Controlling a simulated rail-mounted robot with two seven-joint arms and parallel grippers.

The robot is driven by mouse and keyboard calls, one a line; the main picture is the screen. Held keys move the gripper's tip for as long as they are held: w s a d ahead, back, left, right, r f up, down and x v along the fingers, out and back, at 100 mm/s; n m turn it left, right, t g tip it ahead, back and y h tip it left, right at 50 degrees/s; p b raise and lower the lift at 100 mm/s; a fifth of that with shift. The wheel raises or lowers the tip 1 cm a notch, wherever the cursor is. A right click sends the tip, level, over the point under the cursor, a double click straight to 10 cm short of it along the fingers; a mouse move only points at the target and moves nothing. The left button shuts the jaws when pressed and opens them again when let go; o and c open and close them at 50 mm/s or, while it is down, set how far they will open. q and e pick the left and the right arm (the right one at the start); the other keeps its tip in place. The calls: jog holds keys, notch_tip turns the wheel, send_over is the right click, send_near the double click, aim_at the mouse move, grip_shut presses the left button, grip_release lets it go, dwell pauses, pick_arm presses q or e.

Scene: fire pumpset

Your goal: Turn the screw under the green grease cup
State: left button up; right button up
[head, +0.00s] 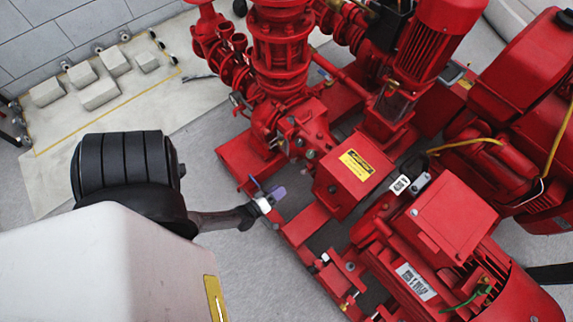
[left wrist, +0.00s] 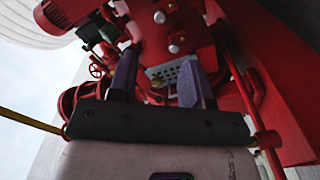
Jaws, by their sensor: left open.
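My left gripper (head: 267,194) reaches in from the left in the head view, at the near edge of the red pump frame. It is open and empty. In the left wrist view its two purple-grey fingers (left wrist: 156,76) stand apart, with a perforated grey plate (left wrist: 182,75) beyond them. A small brass-coloured fitting (left wrist: 157,84) shows between the fingers. I cannot make out a green grease cup or its screw for certain. A small green part (head: 482,291) shows on the red motor at the lower right, well away from the gripper. My right gripper is not in view.
Red pump casings (head: 280,60) and pipes fill the middle and right. A red box with a yellow label (head: 357,165) stands right of the gripper. Yellow cables (head: 465,145) cross the right side. Grey floor (head: 230,255) is clear below the gripper. Concrete blocks (head: 100,92) lie upper left.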

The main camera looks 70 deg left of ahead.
pick_arm(q)
jog(key=shift+v, duration=1)
jog(key=shift+w, duration=0.1)
